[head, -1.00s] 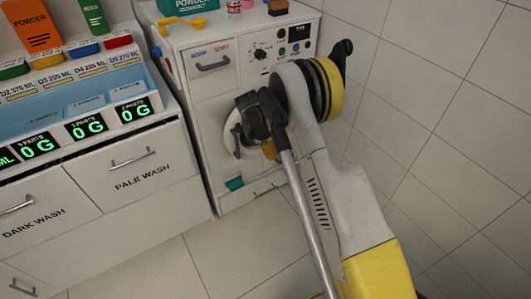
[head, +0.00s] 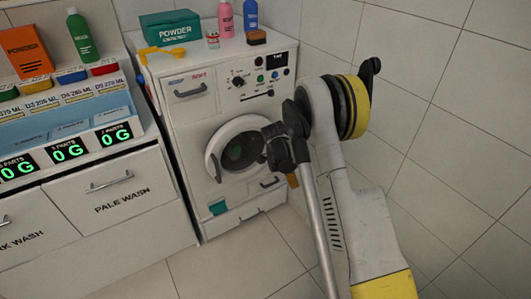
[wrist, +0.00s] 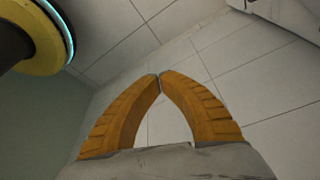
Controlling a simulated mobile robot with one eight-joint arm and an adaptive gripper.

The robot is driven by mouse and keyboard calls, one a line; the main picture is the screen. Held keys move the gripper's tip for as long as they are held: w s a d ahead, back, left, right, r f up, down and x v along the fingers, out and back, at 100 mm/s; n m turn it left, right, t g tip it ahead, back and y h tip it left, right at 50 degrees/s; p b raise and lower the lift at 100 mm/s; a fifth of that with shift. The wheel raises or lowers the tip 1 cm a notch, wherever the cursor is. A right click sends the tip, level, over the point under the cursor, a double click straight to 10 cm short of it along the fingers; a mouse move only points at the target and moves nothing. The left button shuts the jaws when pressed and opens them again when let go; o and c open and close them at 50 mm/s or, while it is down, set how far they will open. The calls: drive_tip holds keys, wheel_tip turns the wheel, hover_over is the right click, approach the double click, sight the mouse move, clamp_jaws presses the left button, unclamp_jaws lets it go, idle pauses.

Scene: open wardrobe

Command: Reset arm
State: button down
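My arm rises on the right of the head view, in front of the washing machine (head: 205,130). My gripper shows in the wrist view (wrist: 159,77) as two orange fingers whose tips meet, with nothing between them. In the head view only a small orange part of it (head: 292,181) shows below the dark wrist joint. It is in front of the right side of the round door (head: 215,160), and I cannot tell how far from the door it is. The wrist view shows light tiles beyond the fingers.
A teal powder box (head: 170,28), a yellow item (head: 157,53) and pink (head: 226,18) and blue (head: 250,14) bottles stand on the machine. At left is a drawer unit (head: 105,190) with scales reading 0 G. A tiled wall (head: 440,120) is at right; floor shows in front.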

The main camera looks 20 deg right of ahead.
drive_tip(key=s+a+r+n+t+y, duration=0.1)
drive_tip(key=s+a+r+n, duration=0.15)
drive_tip(key=r, duration=0.55)
drive_tip(key=s+a+r+n+t, duration=0.1)
drive_tip(key=s+a+r+n, duration=0.2)
drive_tip(key=r, duration=0.5)
drive_tip(key=s+a+r+n+t+y, duration=0.1)
drive_tip(key=s+a+r+n+t, duration=0.2)
drive_tip(key=r, duration=0.5)
drive_tip(key=s+a+r+n+t, duration=0.1)
drive_tip(key=s+a+r+n, duration=0.1)
drive_tip(key=s+n, duration=0.3)
drive_tip(key=s+a+r+n+t+y, duration=0.1)
drive_tip(key=s+a+r+n, duration=0.2)
drive_tip(key=s, duration=1)
drive_tip(key=a+n, duration=0.1)
drive_tip(key=n, duration=0.2)
drive_tip(key=shift+s+r+t+y, duration=0.15)
drive_tip(key=shift+s+t+y, duration=0.15)
drive_tip(key=shift+s+t, duration=0.1)
drive_tip(key=shift+w+n, duration=0.1)
drive_tip(key=shift+n, duration=0.15)
